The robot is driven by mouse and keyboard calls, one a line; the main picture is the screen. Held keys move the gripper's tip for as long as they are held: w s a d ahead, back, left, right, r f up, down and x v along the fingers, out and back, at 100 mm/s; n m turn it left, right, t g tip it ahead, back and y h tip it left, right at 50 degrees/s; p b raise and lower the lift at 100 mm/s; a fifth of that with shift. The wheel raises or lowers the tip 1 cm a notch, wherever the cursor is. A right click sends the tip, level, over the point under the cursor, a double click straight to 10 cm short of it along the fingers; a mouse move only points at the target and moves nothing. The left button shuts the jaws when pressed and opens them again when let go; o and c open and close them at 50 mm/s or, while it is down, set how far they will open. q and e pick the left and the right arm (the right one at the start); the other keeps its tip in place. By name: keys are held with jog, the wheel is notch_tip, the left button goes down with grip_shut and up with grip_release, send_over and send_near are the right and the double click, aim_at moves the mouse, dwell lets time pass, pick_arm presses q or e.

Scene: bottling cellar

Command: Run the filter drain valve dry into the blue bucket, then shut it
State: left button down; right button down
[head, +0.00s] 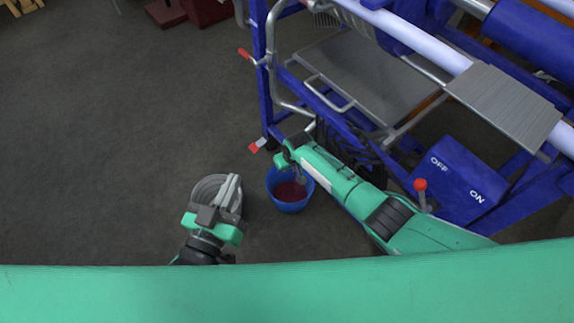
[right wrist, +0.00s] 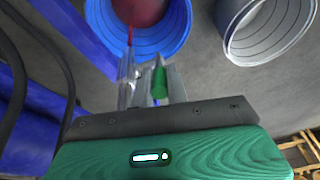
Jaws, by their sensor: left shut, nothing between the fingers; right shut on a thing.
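The blue bucket (head: 289,205) stands on the floor beside the blue frame, with dark red liquid inside; it also shows at the top of the right wrist view (right wrist: 172,45). My right gripper (right wrist: 155,88) is above the bucket's edge, shut on a small green piece (right wrist: 160,76), seemingly the drain valve's handle. A thin red streak (right wrist: 130,36) shows beyond the fingers, over the bucket; I cannot tell surely that it is flowing liquid. The valve body is mostly hidden by my right arm in the head view. My left gripper (head: 233,188) is shut and empty above the grey bucket.
A grey bucket (head: 207,188) stands left of the blue one. The filter's blue frame (head: 263,80) carries red-tipped levers (head: 253,147) and an OFF/ON box (head: 455,180). Dark pipes or hoses run close to my right gripper. The floor at left is clear.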

jog(key=c, duration=1.4)
grip_release()
pick_arm(q)
jog(key=shift+f, duration=0.15)
